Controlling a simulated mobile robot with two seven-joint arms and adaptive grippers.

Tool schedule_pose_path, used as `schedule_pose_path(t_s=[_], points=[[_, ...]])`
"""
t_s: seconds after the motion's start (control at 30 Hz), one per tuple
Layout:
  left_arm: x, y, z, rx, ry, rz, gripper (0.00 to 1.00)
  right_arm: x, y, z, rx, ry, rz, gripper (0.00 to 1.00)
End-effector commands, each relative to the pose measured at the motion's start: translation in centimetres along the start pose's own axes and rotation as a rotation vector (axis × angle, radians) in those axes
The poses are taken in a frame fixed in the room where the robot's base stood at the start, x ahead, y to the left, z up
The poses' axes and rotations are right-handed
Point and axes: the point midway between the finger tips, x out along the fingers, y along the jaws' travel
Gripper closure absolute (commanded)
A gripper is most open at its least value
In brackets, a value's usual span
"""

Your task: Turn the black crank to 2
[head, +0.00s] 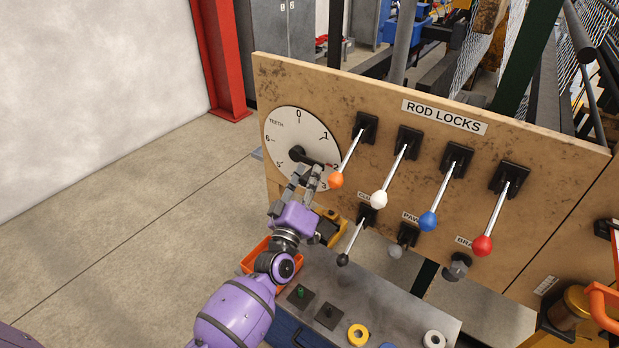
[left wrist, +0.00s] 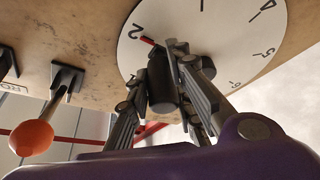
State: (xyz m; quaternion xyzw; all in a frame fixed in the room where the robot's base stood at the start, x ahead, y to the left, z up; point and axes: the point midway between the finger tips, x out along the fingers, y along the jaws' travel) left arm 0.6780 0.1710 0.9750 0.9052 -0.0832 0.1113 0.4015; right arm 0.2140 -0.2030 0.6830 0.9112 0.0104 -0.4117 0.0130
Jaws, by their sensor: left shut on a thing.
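The black crank (head: 298,153) sits on a round white dial (head: 284,124) marked TEETH, with numbers around its rim. Its arm points right and slightly down in the head view. In the left wrist view, the crank's red tip (left wrist: 148,41) lies close beside the 2 (left wrist: 136,31). My left gripper (head: 309,172) is shut on the crank's handle. The dark upright handle (left wrist: 162,82) shows between the two fingers in the left wrist view. The fingers hide part of the crank and the lower dial. My right gripper is not in view.
Right of the dial, the ROD LOCKS board carries levers with orange (head: 336,180), white (head: 379,200), blue (head: 428,221) and red (head: 482,245) knobs. The orange knob is close to my gripper. A black-knobbed lever (head: 343,259) hangs below. An orange tray (head: 258,257) is under my wrist.

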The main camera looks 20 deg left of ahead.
Motion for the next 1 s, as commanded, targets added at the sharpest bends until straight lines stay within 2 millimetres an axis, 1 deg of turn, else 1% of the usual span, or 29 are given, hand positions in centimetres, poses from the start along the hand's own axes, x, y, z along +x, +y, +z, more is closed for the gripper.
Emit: schedule_pose_path(t_s=[0.03,0.27,0.3,0.4,0.67,0.77,0.87,1.0], points=[[0.2,0.4,-0.2,0.000,0.004,0.007,1.00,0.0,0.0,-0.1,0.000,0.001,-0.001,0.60],[0.2,0.4,-0.2,0.000,0.005,0.007,1.00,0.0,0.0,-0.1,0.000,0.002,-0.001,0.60],[0.2,0.4,-0.2,0.000,0.005,0.007,0.74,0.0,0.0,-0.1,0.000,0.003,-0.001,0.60],[0.2,0.4,-0.2,0.000,0.005,0.007,0.64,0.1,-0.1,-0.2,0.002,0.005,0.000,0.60],[0.1,0.1,-0.1,0.001,0.003,0.003,0.64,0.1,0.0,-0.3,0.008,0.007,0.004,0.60],[-0.4,0.0,-0.1,0.001,0.001,0.001,0.64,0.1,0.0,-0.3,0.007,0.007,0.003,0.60],[-1.6,0.0,0.0,0.001,0.001,0.000,0.64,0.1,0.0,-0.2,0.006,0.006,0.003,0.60],[-4.5,-0.1,0.0,0.001,0.000,0.000,0.64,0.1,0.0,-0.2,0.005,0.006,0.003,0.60]])
